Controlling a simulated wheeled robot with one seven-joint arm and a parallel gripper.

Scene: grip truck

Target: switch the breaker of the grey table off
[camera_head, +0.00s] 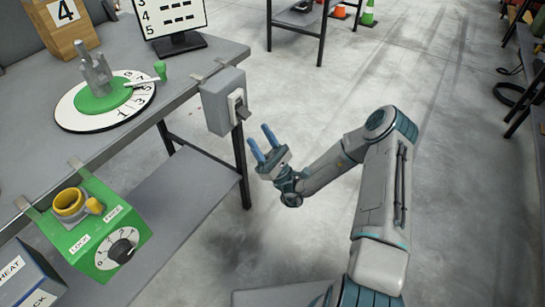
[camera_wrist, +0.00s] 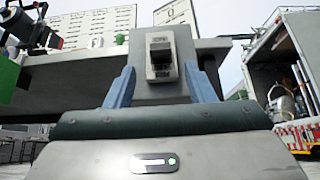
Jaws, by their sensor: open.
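The breaker is a grey box (camera_head: 222,103) clamped to the right edge of the grey table (camera_head: 205,62). A dark switch lever (camera_head: 242,110) sticks out from a light plate on its right face. My gripper (camera_head: 267,143) is open and empty, just right of and a little below the breaker, with its blue fingers pointing towards it. In the wrist view the breaker box (camera_wrist: 146,82) is straight ahead, and its dark lever (camera_wrist: 161,52) shows above and between the open fingertips (camera_wrist: 164,78). The fingers look apart from the lever.
A green box with a knob (camera_head: 105,235) hangs on the table's near edge. A white dial with a green hub (camera_head: 75,108), a wooden block (camera_head: 60,25) and a screen (camera_head: 175,20) stand on the table. The floor (camera_head: 310,100) right of the table is clear.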

